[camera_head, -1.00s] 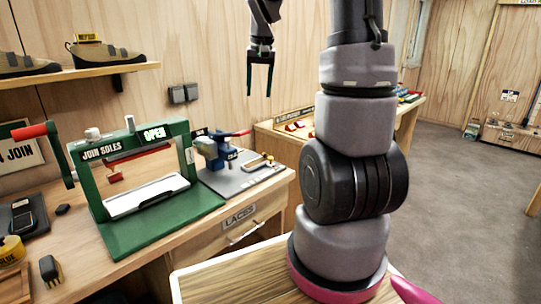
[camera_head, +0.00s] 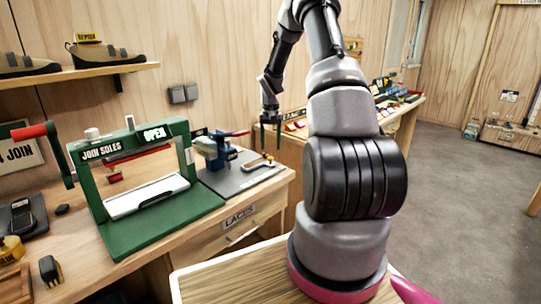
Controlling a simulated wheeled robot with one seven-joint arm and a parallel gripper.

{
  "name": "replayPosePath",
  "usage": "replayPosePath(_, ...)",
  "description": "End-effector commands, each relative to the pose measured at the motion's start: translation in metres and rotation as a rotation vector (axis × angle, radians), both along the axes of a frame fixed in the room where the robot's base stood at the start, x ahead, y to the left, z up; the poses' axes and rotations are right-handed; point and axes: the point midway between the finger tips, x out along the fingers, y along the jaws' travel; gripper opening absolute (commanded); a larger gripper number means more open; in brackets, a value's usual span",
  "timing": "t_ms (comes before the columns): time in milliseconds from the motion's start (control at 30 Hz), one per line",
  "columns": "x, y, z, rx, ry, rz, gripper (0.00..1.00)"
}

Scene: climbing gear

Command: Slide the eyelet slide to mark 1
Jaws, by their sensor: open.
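A blue press (camera_head: 216,150) with a red-tipped lever stands on a grey plate (camera_head: 236,180) at the right end of the left bench. A small orange-and-metal piece (camera_head: 257,164) lies on the plate's right part; it may be the eyelet slide, but I cannot tell for sure. No mark 1 can be read at this size. My gripper (camera_head: 270,136) points down with its two dark fingers apart and nothing between them. In the picture it is just above the orange piece, to the right of the press; its depth is unclear.
A green "JOIN SOLES" frame (camera_head: 100,190) marked OPEN, with a red-handled lever, stands left of the press. A "LACES" drawer (camera_head: 240,218) is below the plate. A second bench with red items (camera_head: 293,126) is behind my arm. The floor at right is clear.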

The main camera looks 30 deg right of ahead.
Motion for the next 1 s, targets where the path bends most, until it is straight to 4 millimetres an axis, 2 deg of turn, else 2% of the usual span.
replayPosePath(100, -0.001, 0.0, -0.023, 0.001, 0.003, 0.001, 0.6)
replayPosePath(300, 0.0, 0.0, -0.045, 0.0, 0.001, 0.0, 0.6)
replayPosePath(667, 0.0, 0.0, -0.05, 0.0, -0.001, 0.0, 0.6)
replayPosePath(833, 0.0, 0.0, -0.05, 0.0, -0.001, 0.0, 0.0)
replayPosePath(1000, 0.0, 0.0, -0.05, 0.0, -0.001, 0.0, 0.0)
